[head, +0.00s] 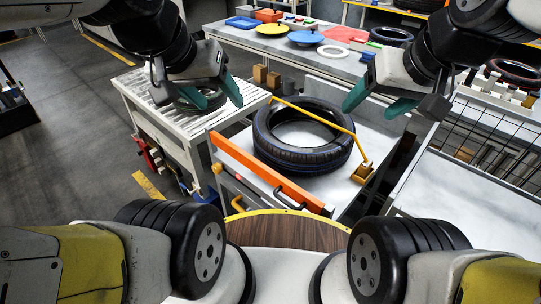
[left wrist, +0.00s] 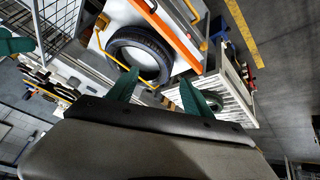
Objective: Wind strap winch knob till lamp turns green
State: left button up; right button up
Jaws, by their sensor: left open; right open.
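A small orange-yellow round knob (head: 217,168) sits on the front panel of the tyre station, below the left end of an orange bar; I cannot tell for certain that it is the winch knob. A small red spot, perhaps the lamp (head: 239,178), shows beside it. A black tyre (head: 303,137) lies flat on the station; it also shows in the left wrist view (left wrist: 140,52). My left gripper (head: 213,98) is open and empty, above the slatted table, up and away from the knob. My right gripper (head: 376,108) is open and empty, right of the tyre.
An orange bar (head: 266,174) crosses the station front. A yellow rod (head: 325,118) spans over the tyre to a yellow bracket (head: 363,173). A slatted roller table (head: 150,90) stands left. A wire fence (head: 490,150) stands right. The back table (head: 290,38) holds coloured plates.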

pick_arm(q)
jog(key=w+a+f+n+g+h, duration=0.2)
jog(key=w+f+n+g, duration=0.25)
jog(key=w+f, duration=0.3)
jog(key=n+t+h, duration=0.7)
jog(key=n+t, duration=0.6)
jog(key=n, duration=1.5)
send_near(214, 171)
jog(key=x, duration=0.9)
jog(key=shift+r, duration=0.15)
jog(key=shift+m, duration=0.25)
grip_shut()
